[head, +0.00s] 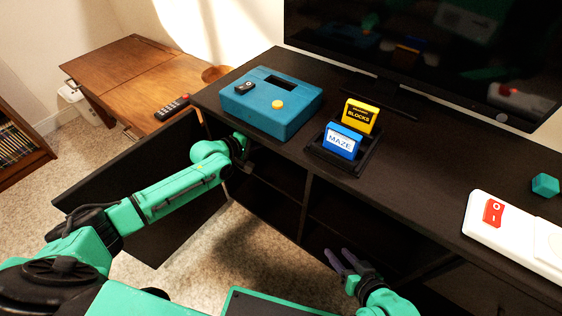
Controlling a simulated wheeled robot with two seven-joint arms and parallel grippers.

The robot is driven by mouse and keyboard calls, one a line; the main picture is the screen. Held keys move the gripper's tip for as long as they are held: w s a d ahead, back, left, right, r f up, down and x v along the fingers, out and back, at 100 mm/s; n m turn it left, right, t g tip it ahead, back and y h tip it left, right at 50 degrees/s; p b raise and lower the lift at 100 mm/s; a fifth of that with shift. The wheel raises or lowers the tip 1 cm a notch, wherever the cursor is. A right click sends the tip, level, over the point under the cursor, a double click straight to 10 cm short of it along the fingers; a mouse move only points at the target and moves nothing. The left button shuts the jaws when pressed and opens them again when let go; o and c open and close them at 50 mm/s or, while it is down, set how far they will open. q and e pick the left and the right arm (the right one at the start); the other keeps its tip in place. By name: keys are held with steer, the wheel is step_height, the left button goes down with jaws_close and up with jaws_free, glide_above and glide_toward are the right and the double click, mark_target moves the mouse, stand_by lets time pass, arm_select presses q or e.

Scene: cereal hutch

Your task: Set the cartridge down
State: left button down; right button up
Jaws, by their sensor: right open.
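A blue cartridge labelled MAZE (342,141) and a yellow cartridge labelled BLOCKS (359,116) stand upright in a black rack (348,168) on top of the dark cabinet. A teal console (257,120) with a dark slot (283,86) stands left of the rack. My right gripper (341,262) is open and empty, low in front of the cabinet and well below the cartridges. My left arm reaches to the cabinet's front edge below the console. Its gripper (245,158) is mostly hidden in shadow there, and whether it holds anything does not show.
A dark cabinet door (150,205) stands open on the left. A large screen (430,45) stands behind the rack.

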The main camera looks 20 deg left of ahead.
arm_select(q)
step_height(320, 180, down, 5)
steer(key=b, duration=0.4)
steer(key=shift+r, duration=0.15)
step_height(320, 180, down, 4)
steer(key=b, duration=0.3)
steer(key=shift+r, duration=0.1)
arm_select(e)
step_height(320, 180, down, 8)
steer(key=a+m+t+y, duration=0.1)
steer(key=a+t, duration=0.1)
steer(key=t, duration=0.1)
steer(key=shift+a, duration=0.2)
steer(key=shift+s, duration=0.1)
arm_select(q)
steer(key=c, duration=0.9)
jaws_free()
steer(key=shift+c, duration=0.2)
arm_select(e)
steer(key=shift+r, duration=0.1)
arm_select(q)
steer(key=p+v, duration=0.4)
steer(key=v, duration=0.4)
steer(key=shift+p, duration=0.4)
arm_select(e)
step_height(320, 180, up, 5)
steer(key=shift+f, duration=0.1)
